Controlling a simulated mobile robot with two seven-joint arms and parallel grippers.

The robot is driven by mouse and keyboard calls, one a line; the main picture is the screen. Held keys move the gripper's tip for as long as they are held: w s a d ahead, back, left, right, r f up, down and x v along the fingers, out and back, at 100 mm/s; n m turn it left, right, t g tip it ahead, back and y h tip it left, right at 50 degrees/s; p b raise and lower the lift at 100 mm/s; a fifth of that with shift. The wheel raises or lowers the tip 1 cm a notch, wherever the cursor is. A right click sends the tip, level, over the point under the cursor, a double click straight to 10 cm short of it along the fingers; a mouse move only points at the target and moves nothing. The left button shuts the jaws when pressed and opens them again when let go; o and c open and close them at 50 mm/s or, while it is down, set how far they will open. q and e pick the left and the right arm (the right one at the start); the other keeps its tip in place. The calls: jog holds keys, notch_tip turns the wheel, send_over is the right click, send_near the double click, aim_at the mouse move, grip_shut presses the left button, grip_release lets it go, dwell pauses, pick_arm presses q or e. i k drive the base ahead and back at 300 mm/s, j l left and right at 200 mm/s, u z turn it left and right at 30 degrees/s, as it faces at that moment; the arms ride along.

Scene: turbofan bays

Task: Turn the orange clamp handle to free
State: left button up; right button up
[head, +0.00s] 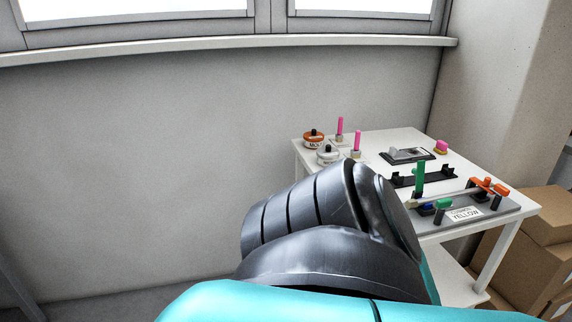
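The orange clamp handle (489,186) sits at the right end of a grey fixture plate (505,208) on the white table. It lies roughly level, on top of a dark post. A white label (463,214) reading "YELLOW" in its larger line is on the plate's front. A green handle (420,178) stands upright behind the plate's left part. Blue and green pieces (428,209) sit at its left end. A dark arm link of mine covers the table's front left part. Neither gripper is in view.
The white table (385,140) also holds two small round tins (314,140), two pink upright pegs (340,127), a dark tray (407,156) and a pink-and-yellow block (441,147). Cardboard boxes (535,255) stand to the right. A grey wall (150,150) is behind.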

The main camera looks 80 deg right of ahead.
aim_at(499, 188)
jog(key=i+l+z, duration=0.1)
jog(key=i+z, duration=0.45)
jog(key=z, duration=0.25)
jog(key=i+z, duration=0.4)
jog(key=i+l+z, duration=0.1)
jog(key=i+z, duration=0.4)
jog(key=z, duration=0.25)
jog(key=i+z, duration=0.35)
jog(key=i+l+z, duration=0.1)
jog(key=i+z, duration=0.9)
jog(key=i+j+z, duration=0.1)
jog(key=z, duration=2.3)
jog(key=i+j, duration=0.05)
